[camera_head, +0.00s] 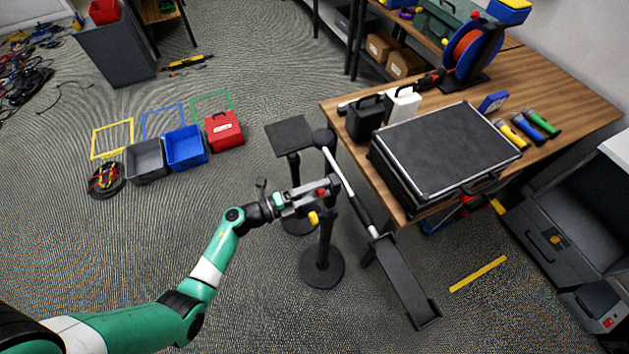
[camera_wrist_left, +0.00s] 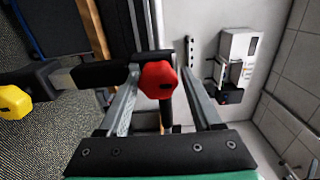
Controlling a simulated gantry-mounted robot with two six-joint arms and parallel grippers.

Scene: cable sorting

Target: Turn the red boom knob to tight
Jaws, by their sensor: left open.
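The red boom knob (camera_head: 321,192) sits on the black stand by the table's left corner. In the left wrist view the red knob (camera_wrist_left: 157,80) shows between my two finger bars, with a gap visible on its right side. My left gripper (camera_head: 318,191) is open and reaches around the knob from the left; I cannot tell whether a finger touches it. A yellow knob (camera_head: 313,218) sits lower on the same stand and shows at the left edge of the wrist view (camera_wrist_left: 14,102). The pale boom (camera_head: 338,170) slopes down to a dark padded end. My right gripper is not in view.
The wooden table (camera_head: 560,145) with a black case (camera_head: 450,145) stands right of the knob. A square-topped stand (camera_head: 290,133) is just behind my gripper. Grey, blue (camera_head: 185,147) and red bins lie on the floor to the left.

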